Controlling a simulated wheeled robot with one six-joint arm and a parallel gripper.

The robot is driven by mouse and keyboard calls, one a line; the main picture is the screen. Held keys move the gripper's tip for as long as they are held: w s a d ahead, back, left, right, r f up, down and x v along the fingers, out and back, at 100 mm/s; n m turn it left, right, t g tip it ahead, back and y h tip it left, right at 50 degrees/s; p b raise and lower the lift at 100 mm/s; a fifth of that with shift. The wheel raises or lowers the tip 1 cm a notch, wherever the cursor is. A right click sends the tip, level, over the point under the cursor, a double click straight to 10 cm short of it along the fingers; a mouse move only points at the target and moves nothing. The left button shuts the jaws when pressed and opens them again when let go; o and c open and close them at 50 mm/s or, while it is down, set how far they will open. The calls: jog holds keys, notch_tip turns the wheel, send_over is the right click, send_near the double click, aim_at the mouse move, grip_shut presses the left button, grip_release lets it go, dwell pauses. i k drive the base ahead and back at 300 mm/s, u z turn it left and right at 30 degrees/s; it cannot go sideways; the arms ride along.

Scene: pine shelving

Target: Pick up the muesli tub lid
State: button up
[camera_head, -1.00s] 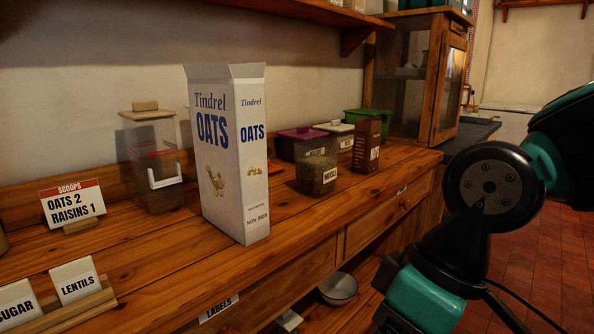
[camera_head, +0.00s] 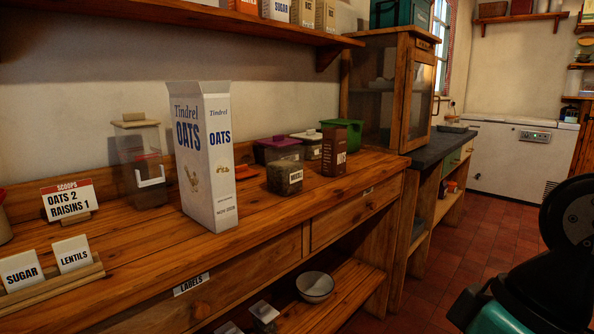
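A clear tub (camera_head: 285,178) with dark contents and a white label, apparently reading muesli, stands on the wooden counter right of the oats box. Its top looks open, though it is small in view. A flat orange piece (camera_head: 246,172) lies on the counter left of the tub, partly hidden by the oats box; I cannot tell for sure whether it is the muesli tub lid. My gripper is out of view. Only dark and teal links of my arm show at the lower right, away from the counter.
A tall oats box (camera_head: 205,160) stands on the counter, beside a clear container (camera_head: 140,165). A brown carton (camera_head: 334,150), a purple-lidded tub (camera_head: 278,142) and a green bin (camera_head: 350,128) crowd behind the muesli tub. A bowl (camera_head: 315,287) sits on the lower shelf.

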aim_at(243, 172)
jog(key=z, duration=1)
jog(key=i, duration=1)
jog(key=u, duration=1.6)
jog(key=k, duration=0.55)
jog(key=z, duration=0.7)
jog(key=i, duration=0.45)
jog(key=u, duration=0.65)
jog(key=i, duration=0.65)
jog(key=u, duration=0.75)
